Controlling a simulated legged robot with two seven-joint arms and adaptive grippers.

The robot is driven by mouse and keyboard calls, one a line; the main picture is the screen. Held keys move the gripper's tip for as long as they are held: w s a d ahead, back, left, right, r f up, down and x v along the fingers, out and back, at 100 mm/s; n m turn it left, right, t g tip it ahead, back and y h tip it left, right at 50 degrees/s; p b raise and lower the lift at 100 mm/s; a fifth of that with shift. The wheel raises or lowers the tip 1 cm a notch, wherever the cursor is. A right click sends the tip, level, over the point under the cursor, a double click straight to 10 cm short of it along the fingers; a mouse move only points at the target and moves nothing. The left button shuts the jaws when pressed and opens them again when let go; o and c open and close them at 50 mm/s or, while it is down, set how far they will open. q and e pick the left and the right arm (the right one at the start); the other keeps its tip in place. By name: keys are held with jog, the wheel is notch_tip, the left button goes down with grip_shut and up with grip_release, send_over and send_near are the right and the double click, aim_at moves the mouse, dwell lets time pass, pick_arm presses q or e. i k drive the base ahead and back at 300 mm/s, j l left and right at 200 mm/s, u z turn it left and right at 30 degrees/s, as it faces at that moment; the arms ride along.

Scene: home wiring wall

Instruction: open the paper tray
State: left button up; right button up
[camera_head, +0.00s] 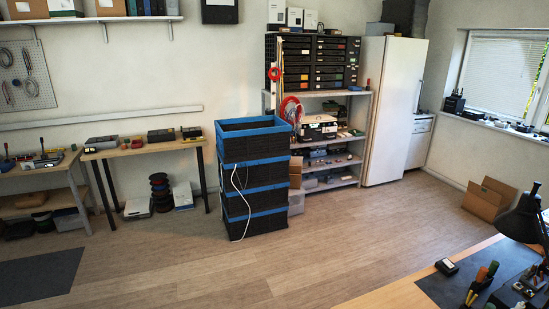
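I cannot make out a paper tray for certain in the head view. A white and dark box-shaped device (317,128) stands on the middle shelf of the rack; it is too small to tell whether it has a tray. Neither of my grippers is in view.
A tall stack of black crates with blue rims (252,178) stands mid-room, a white cable hanging on it. Behind are a shelf rack (330,93) and a white cabinet (390,110). A desk (395,293) with a black lamp (520,218) is at lower right. The central floor (310,235) is clear.

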aim_at(307, 138)
jog(key=i+j, duration=0.15)
jog(key=i, duration=0.35)
jog(key=i+j+u, duration=0.1)
jog(key=i, duration=0.45)
jog(key=i+j, duration=0.25)
jog(key=i, duration=0.25)
jog(key=i+j, duration=0.1)
jog(key=i, duration=0.4)
jog(key=i+l+z, duration=0.3)
jog(key=i, duration=0.35)
jog(key=i+z, duration=0.25)
jog(key=i, duration=0.4)
jog(key=i+j+z, duration=0.15)
jog(key=i+z, duration=0.15)
jog(key=i, duration=0.35)
jog(key=i+j+z, duration=0.3)
jog(key=i, duration=0.4)
